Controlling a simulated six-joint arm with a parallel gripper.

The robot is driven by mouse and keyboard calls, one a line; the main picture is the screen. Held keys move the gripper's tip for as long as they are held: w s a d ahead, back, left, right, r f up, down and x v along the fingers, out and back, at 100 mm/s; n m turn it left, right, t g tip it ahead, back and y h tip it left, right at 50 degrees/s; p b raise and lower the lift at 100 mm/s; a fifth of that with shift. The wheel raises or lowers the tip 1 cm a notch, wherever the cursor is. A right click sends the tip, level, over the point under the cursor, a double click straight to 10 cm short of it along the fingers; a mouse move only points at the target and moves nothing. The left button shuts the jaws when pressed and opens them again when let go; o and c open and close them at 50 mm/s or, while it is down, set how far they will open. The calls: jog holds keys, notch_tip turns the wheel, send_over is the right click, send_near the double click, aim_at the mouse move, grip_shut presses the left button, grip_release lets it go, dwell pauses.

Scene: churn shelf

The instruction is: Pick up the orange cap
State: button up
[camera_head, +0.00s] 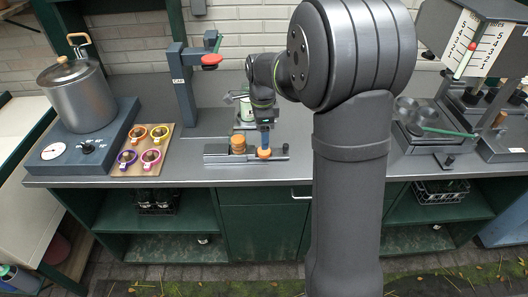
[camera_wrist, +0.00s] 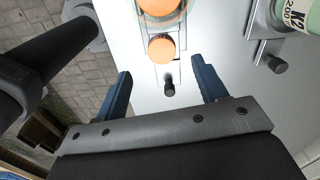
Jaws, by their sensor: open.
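The orange cap (camera_head: 264,154) sits on a small grey fixture near the counter's front edge in the head view. In the wrist view the orange cap (camera_wrist: 161,47) is a round disc just ahead of the fingertips, between their lines. My gripper (camera_head: 264,139) points down above the cap in the head view. In the wrist view my gripper (camera_wrist: 165,82) shows two blue fingers spread apart with nothing held between them. A tan-orange jar (camera_head: 238,144) stands on the same fixture left of the cap; it is partly cut off in the wrist view (camera_wrist: 160,6).
A dark knob (camera_wrist: 169,90) is on the fixture between the fingertips. A labelled bottle (camera_wrist: 293,14) stands at the upper right of the wrist view. A board with several coloured rings (camera_head: 141,170) and a steel pot (camera_head: 78,95) are to the left.

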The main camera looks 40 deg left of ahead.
aim_at(264, 152)
jog(key=f, duration=0.6)
jog(key=shift+w+d+f, duration=0.1)
jog(key=shift+w+f, duration=0.1)
jog(key=shift+f, duration=0.05)
jog(key=c, duration=1.1)
